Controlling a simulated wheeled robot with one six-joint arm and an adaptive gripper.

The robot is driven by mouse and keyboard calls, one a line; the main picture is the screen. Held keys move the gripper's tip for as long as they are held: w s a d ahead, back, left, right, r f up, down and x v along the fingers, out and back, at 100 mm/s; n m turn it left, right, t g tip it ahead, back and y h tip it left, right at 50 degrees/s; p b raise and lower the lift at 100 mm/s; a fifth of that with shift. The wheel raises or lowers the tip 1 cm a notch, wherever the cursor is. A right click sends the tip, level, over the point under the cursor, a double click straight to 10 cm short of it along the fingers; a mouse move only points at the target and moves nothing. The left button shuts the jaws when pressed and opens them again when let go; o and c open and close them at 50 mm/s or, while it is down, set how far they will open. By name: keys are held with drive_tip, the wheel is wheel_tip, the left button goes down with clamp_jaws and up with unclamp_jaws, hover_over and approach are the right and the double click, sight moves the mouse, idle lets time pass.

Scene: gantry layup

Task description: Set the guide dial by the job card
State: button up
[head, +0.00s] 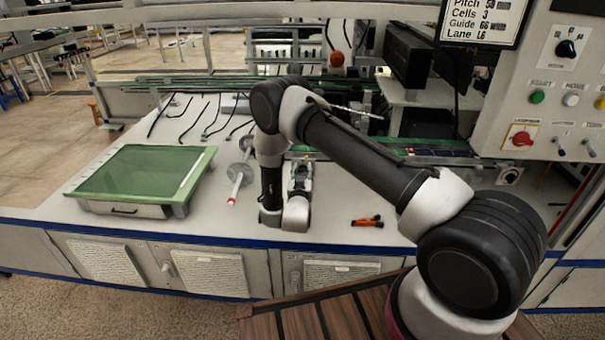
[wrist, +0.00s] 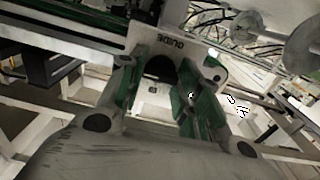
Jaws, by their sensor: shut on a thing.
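The job card (head: 482,20) is at the top right of the head view. It lists Pitch, Cells 3, Guide and Lane; the guide value is too small to read surely. In the wrist view a pale plate marked GUIDE (wrist: 150,42) faces me, with the dark, rounded guide dial (wrist: 160,68) on it. My gripper (wrist: 162,90) is shut on the guide dial, with a green-edged finger on each side of it. The dial's pointer and scale cannot be made out. In the head view my gripper (head: 300,178) is low over the bench, and the dial is hidden.
A grey spool on a rod (head: 240,172) is left of my gripper. Orange-handled pliers (head: 367,221) lie to its right. A control panel (head: 550,90) with knobs and buttons stands at the right.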

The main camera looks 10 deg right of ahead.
drive_tip(key=n, duration=0.4)
drive_tip(key=shift+n, duration=0.3)
drive_tip(key=n, duration=0.4)
drive_tip(key=shift+a+f+n, duration=0.1)
drive_tip(key=shift+n, duration=0.2)
drive_tip(key=n, duration=0.4)
drive_tip(key=shift+f+n, duration=0.1)
drive_tip(key=shift+n, duration=2)
drive_tip(key=o, duration=1)
drive_tip(key=shift+a, duration=0.1)
